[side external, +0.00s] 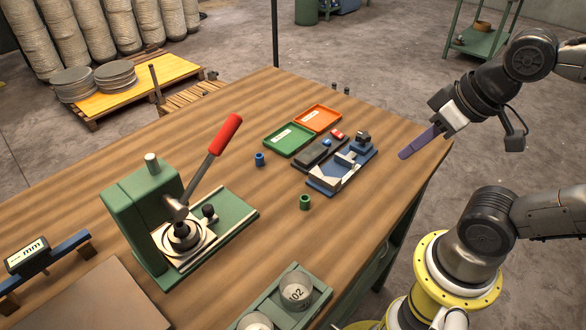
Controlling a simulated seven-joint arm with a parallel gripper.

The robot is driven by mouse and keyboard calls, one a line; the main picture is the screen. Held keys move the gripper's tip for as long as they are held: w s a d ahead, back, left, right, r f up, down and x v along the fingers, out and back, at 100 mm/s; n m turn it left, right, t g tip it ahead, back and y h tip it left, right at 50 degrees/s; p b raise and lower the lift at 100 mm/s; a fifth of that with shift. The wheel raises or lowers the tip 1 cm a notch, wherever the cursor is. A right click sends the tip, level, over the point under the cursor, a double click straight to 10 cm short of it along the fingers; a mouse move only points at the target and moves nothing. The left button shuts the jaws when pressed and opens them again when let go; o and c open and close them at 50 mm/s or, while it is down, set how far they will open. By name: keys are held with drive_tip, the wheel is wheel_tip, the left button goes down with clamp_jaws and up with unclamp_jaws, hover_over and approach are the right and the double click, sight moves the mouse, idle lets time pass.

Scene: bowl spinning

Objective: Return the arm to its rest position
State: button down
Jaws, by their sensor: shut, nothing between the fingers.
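My gripper (405,153) is shut and empty, its purple fingers pointing down-left. In the picture it shows beside the right edge of the wooden table (340,235), just right of the blue fixture. My arm reaches in from the right side, with part of it out of view. Nothing is held, and the gripper looks clear of the things on the table.
A green press (150,215) with a red-handled lever (225,135) stands on the table. A blue fixture (325,185), green tray (290,140) and orange tray (318,119) lie at the far side. Small blue (259,159) and green (305,202) parts stand nearby.

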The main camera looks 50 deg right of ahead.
drive_tip(key=shift+w+d+n, duration=0.1)
drive_tip(key=shift+n, duration=0.4)
